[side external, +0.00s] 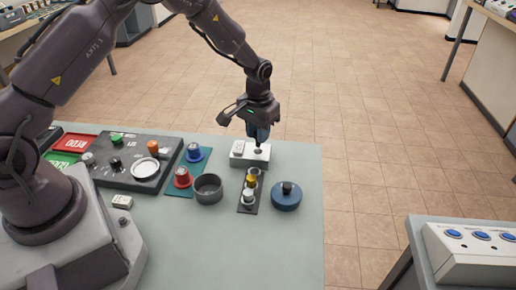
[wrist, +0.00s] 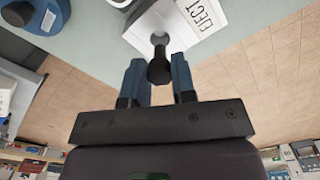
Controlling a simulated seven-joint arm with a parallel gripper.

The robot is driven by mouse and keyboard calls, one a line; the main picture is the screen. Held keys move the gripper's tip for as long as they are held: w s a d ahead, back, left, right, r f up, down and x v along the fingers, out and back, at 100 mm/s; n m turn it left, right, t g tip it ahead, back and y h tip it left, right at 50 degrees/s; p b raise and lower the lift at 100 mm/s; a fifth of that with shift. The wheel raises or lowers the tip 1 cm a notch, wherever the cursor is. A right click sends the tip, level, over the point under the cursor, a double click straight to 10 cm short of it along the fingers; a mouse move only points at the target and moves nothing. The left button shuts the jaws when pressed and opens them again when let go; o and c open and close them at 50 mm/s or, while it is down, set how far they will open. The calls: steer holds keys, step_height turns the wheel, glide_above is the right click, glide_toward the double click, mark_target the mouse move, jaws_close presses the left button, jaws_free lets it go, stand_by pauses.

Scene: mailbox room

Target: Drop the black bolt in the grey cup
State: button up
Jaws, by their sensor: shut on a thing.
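Whether the bolt is clear of the box, I cannot tell. The grey cup (side external: 208,196) is a dark round open cup, to the left of and nearer than the box. It is not seen in the wrist view.
A blue lidded pot (side external: 286,200) stands right of a dark strip with yellow and silver pieces (side external: 249,190). Left of the cup, red (side external: 183,178) and blue (side external: 194,153) pieces stand on a teal mat. A black button panel (side external: 118,178) lies further left. The front table is clear.

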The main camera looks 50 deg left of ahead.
steer(key=shift+r, duration=0.45)
steer(key=shift+w+r, duration=0.15)
steer(key=shift+r, duration=0.15)
steer(key=shift+s+d+f, duration=0.35)
steer(key=shift+s+d, duration=0.05)
steer(key=shift+s, duration=2.4)
steer(key=shift+s+d+f, duration=0.3)
steer(key=shift+s+d, duration=0.15)
steer(key=shift+s, duration=2.4)
steer(key=shift+s+d+f, duration=0.35)
steer(key=shift+s+d, duration=0.05)
steer(key=shift+s, duration=2.4)
steer(key=shift+f, duration=0.3)
